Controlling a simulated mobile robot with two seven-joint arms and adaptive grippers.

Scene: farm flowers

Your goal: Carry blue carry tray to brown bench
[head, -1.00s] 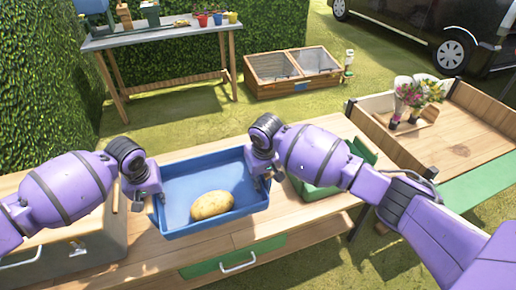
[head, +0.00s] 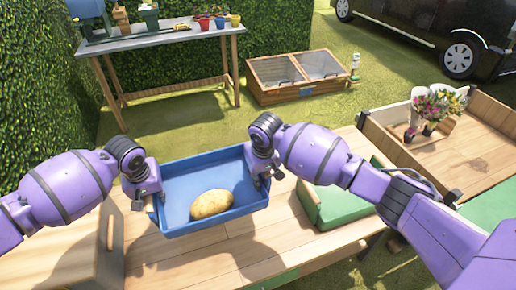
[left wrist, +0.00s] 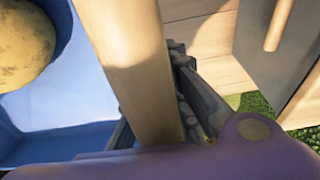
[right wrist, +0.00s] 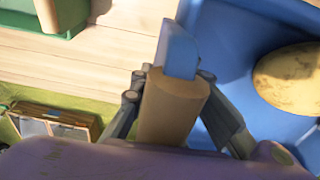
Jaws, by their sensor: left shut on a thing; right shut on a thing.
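The blue carry tray (head: 178,185) holds one potato (head: 212,204) and appears level. My left gripper (head: 150,198) is shut on its left wooden handle, a pale bar (left wrist: 140,70) in the left wrist view. My right gripper (head: 262,180) is shut on the right handle, a brown bar (right wrist: 172,105) in the right wrist view. The tray is over a brown wooden bench (head: 280,235), and a shadow falls on the boards near its front. The underside is hidden, so I cannot tell how large any gap is.
Flowers (head: 435,108) stand on another wooden bench at the right. A grey-topped table (head: 160,38) and a cold frame (head: 297,78) are behind. Bare boards lie in front.

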